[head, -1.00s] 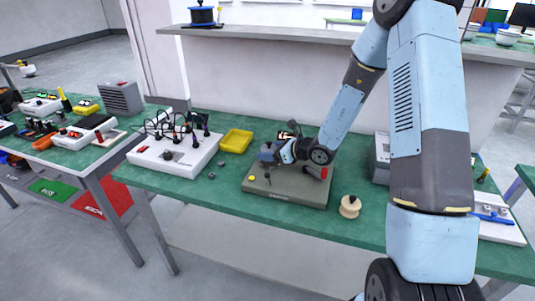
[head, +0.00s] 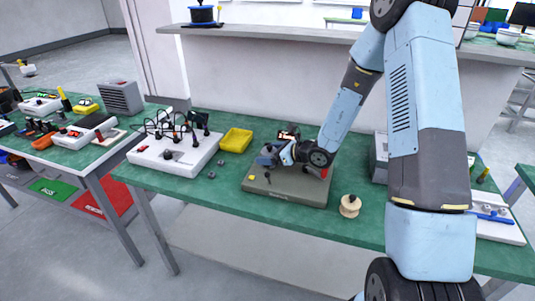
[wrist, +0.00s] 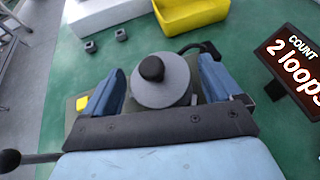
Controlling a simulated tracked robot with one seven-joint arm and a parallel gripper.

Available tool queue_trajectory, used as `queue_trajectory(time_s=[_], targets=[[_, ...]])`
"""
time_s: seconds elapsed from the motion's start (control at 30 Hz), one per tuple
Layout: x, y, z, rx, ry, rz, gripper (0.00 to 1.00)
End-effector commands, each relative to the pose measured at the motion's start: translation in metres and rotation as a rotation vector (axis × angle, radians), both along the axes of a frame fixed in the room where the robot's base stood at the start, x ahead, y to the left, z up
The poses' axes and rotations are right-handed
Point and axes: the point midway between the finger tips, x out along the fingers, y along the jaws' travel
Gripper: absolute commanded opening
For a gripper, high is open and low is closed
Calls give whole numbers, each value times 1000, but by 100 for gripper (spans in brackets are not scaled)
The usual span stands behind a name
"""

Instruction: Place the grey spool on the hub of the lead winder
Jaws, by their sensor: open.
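The grey spool (wrist: 162,88) shows in the wrist view as a round grey disc with a black knob at its middle. It sits between the two blue fingers of my gripper (wrist: 160,88), which are open with a gap on either side of it. The hub is not clearly visible under the spool, so how the spool is seated cannot be told.
A counter display (wrist: 292,62) reads 2 loops. A yellow tray (head: 237,141) and a white box with cables (head: 175,153) are to the left. Small grey blocks (wrist: 120,36) lie on the green bench. A pale spool (head: 349,206) stands right of the winder.

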Motion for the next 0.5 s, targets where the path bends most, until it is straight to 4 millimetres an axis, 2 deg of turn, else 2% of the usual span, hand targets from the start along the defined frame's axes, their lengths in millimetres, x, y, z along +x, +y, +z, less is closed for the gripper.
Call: queue_trajectory(time_s=[0.2,0.5], targets=[[0,-1,6,0,0,-1,92],[-26,-42,25,-1,0,-4,92]])
